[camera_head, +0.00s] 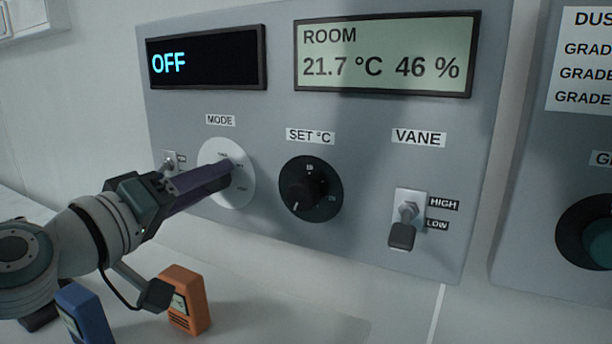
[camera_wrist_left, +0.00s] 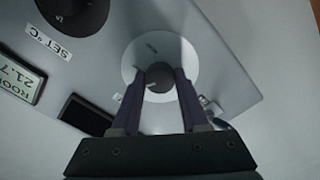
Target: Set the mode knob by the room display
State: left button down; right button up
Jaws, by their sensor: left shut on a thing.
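The mode knob sits on a white round dial (camera_head: 243,196) under the MODE label on the grey wall panel. My left gripper (camera_head: 232,172) reaches in from the left and is shut on the mode knob (camera_wrist_left: 159,78), one finger on each side in the left wrist view. In the head view the fingers hide most of the knob and part of the dial's markings. The dark mode display (camera_head: 206,60) reads OFF. The room display (camera_head: 386,55) reads 21.7 °C and 46 %. My right gripper is not in view.
Right of the dial are the black SET °C knob (camera_head: 310,189) and the VANE switch (camera_head: 404,222), marked HIGH and LOW. A small toggle (camera_head: 170,161) is just left of the dial. An orange device (camera_head: 184,300) and a blue device (camera_head: 82,314) stand below my left arm.

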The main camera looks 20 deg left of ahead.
pick_arm(q)
jog(key=n, duration=0.5)
jog(key=shift+n, duration=0.4)
dwell(0.4)
jog(key=shift+c, duration=2.1)
grip_release()
jog(key=shift+s, duration=0.1)
jog(key=s+b, duration=0.1)
jog(key=s, duration=0.8)
jog(key=shift+s+a+b, duration=0.35)
jog(key=shift+a, duration=0.05)
